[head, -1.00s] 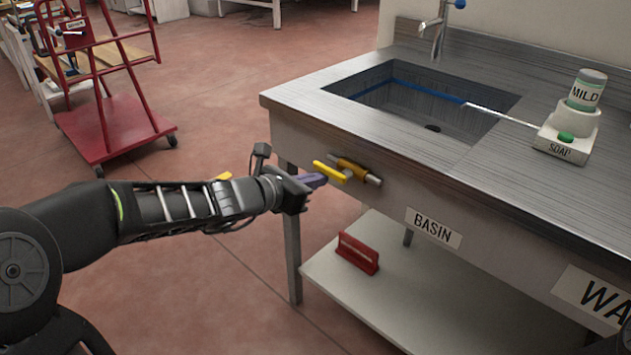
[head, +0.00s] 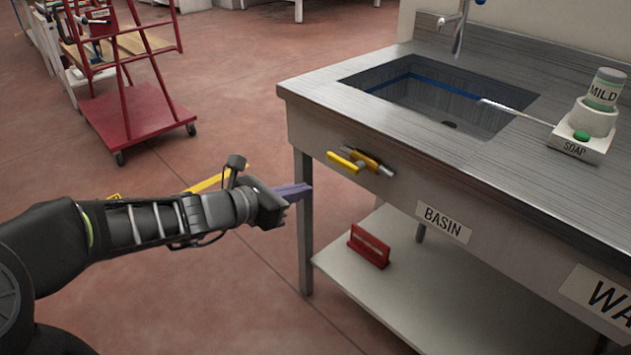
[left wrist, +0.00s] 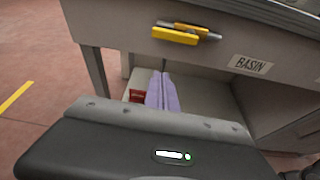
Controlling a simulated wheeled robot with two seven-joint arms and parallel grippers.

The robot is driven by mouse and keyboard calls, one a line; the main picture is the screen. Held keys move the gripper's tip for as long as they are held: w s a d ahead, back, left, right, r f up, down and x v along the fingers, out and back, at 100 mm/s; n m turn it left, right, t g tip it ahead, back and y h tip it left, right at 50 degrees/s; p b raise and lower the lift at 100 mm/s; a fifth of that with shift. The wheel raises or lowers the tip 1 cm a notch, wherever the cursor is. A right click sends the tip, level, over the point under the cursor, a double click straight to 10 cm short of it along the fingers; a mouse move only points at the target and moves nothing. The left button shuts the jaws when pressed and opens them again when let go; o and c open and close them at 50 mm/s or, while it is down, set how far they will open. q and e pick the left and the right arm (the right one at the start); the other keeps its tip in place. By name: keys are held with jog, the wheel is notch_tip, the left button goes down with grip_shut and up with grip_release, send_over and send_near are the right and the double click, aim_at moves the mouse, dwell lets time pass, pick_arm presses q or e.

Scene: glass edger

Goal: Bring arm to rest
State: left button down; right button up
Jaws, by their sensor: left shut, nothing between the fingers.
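My left gripper (head: 292,192) reaches in from the left in the head view, in front of the sink bench's left front leg. Its purple fingers are shut with nothing between them; they also show together in the left wrist view (left wrist: 162,92). The gripper is apart from the yellow valve handle (head: 343,161) on the bench front, below and left of it. The valve also shows at the top of the left wrist view (left wrist: 176,35). My right gripper is not in view.
The steel bench (head: 330,103) holds a basin with a tap and a soap dispenser (head: 583,133). A red holder (head: 369,246) stands on its lower shelf (head: 400,300). A red cart (head: 135,118) stands back left. Open red floor lies around my left arm.

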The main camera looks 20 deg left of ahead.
pick_arm(q)
jog(key=shift+s+a+r, duration=0.15)
jog(key=shift+s+a, duration=0.05)
jog(key=shift+s, duration=0.3)
